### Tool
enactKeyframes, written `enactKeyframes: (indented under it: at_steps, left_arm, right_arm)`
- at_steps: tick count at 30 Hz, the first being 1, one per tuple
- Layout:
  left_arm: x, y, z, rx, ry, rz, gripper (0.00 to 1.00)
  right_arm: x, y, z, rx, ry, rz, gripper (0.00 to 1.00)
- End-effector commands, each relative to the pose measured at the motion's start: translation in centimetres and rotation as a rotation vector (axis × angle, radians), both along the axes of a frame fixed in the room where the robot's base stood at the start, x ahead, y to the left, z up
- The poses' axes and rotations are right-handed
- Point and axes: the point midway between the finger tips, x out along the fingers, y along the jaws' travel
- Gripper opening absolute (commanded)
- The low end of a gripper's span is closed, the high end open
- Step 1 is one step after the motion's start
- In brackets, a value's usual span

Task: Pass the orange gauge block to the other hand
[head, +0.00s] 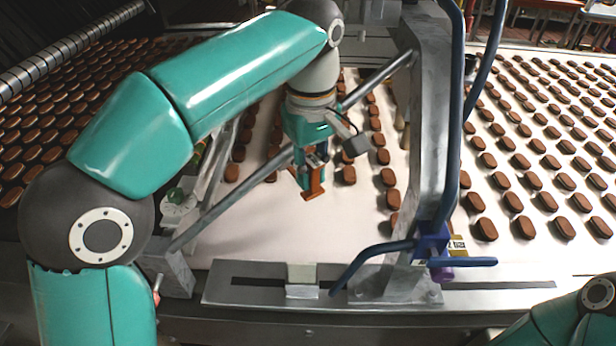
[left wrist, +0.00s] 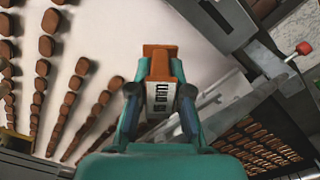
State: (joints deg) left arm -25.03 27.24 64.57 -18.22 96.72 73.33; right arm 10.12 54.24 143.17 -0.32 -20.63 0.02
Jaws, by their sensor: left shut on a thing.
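The orange gauge block (head: 313,184) hangs from my left gripper (head: 311,168) above the pale conveyor belt, near the middle of the head view. In the left wrist view the orange block (left wrist: 160,52) sticks out past the two fingertips of the left gripper (left wrist: 160,95). A pale label with dark marks shows on the block between the fingers. The left gripper is shut on the block. My right gripper is not seen; only a teal arm part of mine shows at the lower right of the head view.
Rows of brown sandwich biscuits (head: 348,175) lie on the belt. A grey metal frame (head: 432,130) with blue handles stands right of the block. A purple and yellow item (head: 441,272) sits near its foot. A steel rail (head: 300,290) runs along the front. Bare belt lies in front of the block.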

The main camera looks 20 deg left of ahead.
Motion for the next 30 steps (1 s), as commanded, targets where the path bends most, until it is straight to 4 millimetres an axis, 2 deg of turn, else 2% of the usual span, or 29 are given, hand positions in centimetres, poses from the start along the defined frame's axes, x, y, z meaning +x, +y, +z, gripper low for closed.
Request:
enactKeyframes:
  at_steps: [8, 21, 29, 30]
  left_arm:
    - [-0.01, 0.01, 0.06, 0.0, -0.001, 0.309, 0.0]
    - [-0.03, 0.01, 0.06, 0.001, -0.001, 1.007, 0.0]
    - [-0.03, 0.01, 0.06, 0.001, -0.002, 1.282, 0.0]
    - [-0.02, 0.01, 0.02, 0.002, -0.001, 1.304, 0.0]
  right_arm:
    - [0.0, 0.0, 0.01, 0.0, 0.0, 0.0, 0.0]
    - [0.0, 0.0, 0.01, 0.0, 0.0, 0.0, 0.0]
    - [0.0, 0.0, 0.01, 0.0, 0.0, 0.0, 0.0]
    - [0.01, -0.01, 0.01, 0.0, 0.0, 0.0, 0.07]
